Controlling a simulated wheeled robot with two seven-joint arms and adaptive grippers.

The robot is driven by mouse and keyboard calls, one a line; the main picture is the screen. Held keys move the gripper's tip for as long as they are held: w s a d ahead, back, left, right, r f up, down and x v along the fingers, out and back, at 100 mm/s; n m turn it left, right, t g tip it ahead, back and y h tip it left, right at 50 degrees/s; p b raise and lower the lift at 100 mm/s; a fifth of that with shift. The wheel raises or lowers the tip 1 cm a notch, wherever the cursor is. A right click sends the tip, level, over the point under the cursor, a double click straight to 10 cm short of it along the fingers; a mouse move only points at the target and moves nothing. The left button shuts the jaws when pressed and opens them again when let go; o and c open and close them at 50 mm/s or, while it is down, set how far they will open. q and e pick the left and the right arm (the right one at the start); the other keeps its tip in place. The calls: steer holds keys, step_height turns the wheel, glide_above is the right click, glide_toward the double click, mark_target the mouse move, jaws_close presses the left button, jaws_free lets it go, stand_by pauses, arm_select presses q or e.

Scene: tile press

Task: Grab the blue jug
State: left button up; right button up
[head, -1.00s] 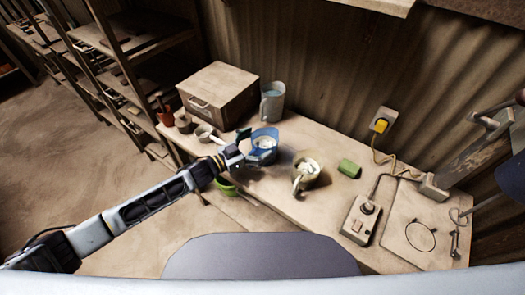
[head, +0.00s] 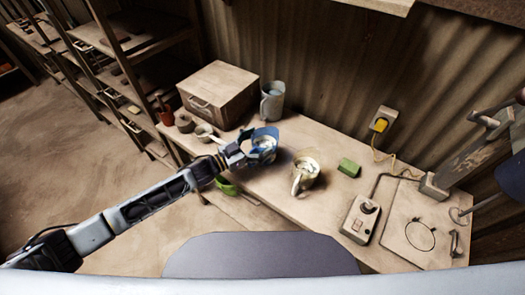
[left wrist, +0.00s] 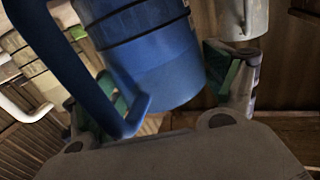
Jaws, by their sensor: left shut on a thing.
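The blue jug (head: 265,142) is on the workbench near its middle, with pale contents showing at its open top. In the left wrist view the jug (left wrist: 165,75) fills the space between the fingers, its handle toward the left of the picture. My left gripper (head: 245,150) is at the jug's left side and is shut on it; its green-padded fingers (left wrist: 170,90) show on either side of the jug in the wrist view. I cannot tell whether the jug's base touches the bench. My right gripper is not seen.
A cream jug (head: 305,172) stands right of the blue one, and a grey jug (head: 272,101) behind it. A wooden box (head: 220,93), small cups and a scoop (head: 205,132) lie left. A green block (head: 348,167) and a switch box (head: 361,218) are to the right.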

arm_select(q)
steer(key=c, duration=0.5)
steer(key=shift+r, duration=0.3)
steer(key=shift+c, duration=0.2)
step_height(320, 180, up, 9)
steer(key=shift+r, duration=0.15)
stand_by(0.9)
steer(key=shift+r, duration=0.15)
stand_by(0.6)
